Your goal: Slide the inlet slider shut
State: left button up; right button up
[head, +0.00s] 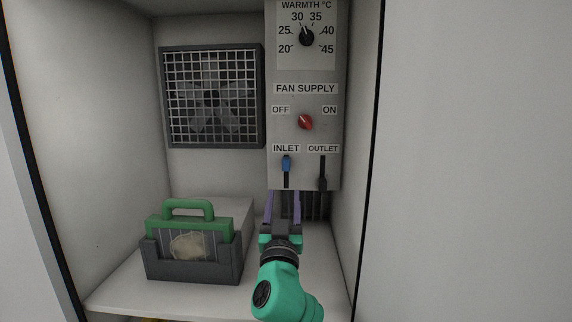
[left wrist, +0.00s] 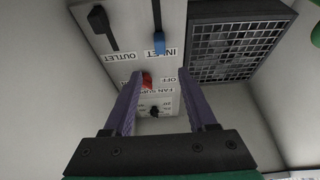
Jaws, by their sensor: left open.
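The inlet slider (head: 286,163) is a blue knob at the upper end of a short dark vertical slot, just under the INLET label on the grey control panel (head: 275,125). It also shows in the left wrist view as a blue knob (left wrist: 159,44), beyond the fingers. My left gripper (head: 283,194) is open and empty, its two purple fingers pointing at the panel's lower edge, below the knob. In the left wrist view the fingertips (left wrist: 160,76) stand apart with nothing between them. My right gripper is not in view.
A dark outlet slider (head: 322,184) sits low in its slot, right of the inlet. Above are a red fan supply switch (head: 305,122) and a warmth dial (head: 306,38). A fan grille (head: 212,97) is at left. A green-handled frame (head: 188,222) stands in a grey holder (head: 195,266) on the shelf.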

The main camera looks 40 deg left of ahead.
aim_at(286, 166)
pick_arm(q)
jog(key=p+x, duration=0.2)
jog(key=x, duration=1)
jog(key=shift+a+f, duration=0.1)
jog(key=shift+f, duration=0.1)
jog(key=shift+w+a, duration=0.2)
jog(key=shift+w, duration=0.1)
grip_shut()
dwell(0.3)
